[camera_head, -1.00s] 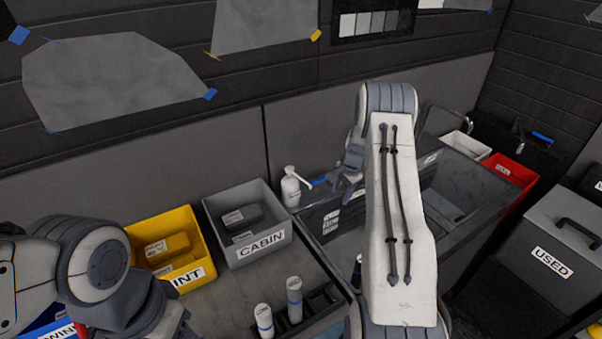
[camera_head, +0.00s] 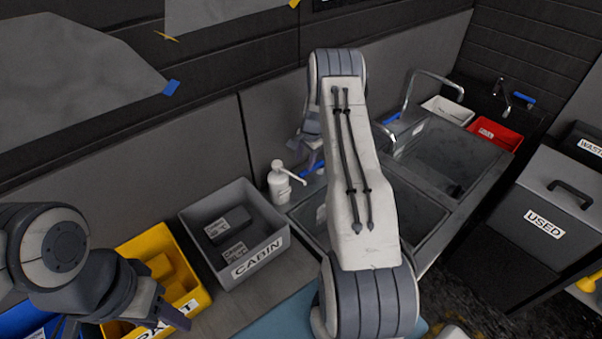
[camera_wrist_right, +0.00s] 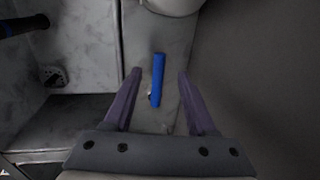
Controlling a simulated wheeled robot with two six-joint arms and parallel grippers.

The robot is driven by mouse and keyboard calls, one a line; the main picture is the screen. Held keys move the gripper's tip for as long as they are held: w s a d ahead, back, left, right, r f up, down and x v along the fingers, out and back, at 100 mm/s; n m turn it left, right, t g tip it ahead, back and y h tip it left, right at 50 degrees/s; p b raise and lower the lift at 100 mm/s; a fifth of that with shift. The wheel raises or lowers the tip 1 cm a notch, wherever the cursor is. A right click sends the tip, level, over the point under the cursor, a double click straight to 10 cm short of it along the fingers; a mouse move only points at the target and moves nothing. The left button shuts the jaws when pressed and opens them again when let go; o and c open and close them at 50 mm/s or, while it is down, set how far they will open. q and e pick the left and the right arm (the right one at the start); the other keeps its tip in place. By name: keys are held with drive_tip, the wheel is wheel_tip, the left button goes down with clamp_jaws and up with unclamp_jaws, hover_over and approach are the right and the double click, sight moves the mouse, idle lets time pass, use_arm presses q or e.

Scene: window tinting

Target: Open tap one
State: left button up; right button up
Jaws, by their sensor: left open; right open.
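A blue tap lever (camera_head: 313,168) shows beside the soap bottle at the back left of the sink. My right gripper (camera_wrist_right: 159,72) is open. In the right wrist view the lever (camera_wrist_right: 158,82) lies between its two fingers, with a gap on each side. In the head view my right gripper (camera_head: 308,150) is over the lever's area, partly hidden by my arm. A second blue lever (camera_head: 392,118) is behind the sink, by a curved spout (camera_head: 432,73). No tap number is readable. My left gripper (camera_head: 120,318) is open and empty at the lower left.
A soap bottle (camera_head: 280,185) stands close left of the near lever. The sink (camera_head: 440,160) has two basins. A grey CABIN bin (camera_head: 270,262) and a yellow bin (camera_head: 195,298) sit left. A wall tap (camera_head: 508,97), red bin (camera_head: 488,140) and USED box (camera_head: 548,205) are right.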

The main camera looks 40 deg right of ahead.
sight(302, 173)
drive_tip(key=f+b, duration=0.1)
drive_tip(key=f, duration=0.2)
drive_tip(key=w+f+b, duration=0.1)
drive_tip(key=f+b, duration=0.1)
drive_tip(key=f, duration=0.2)
drive_tip(key=shift+w+a, duration=0.1)
drive_tip(key=shift+w, duration=0.1)
clamp_jaws()
idle(1.1)
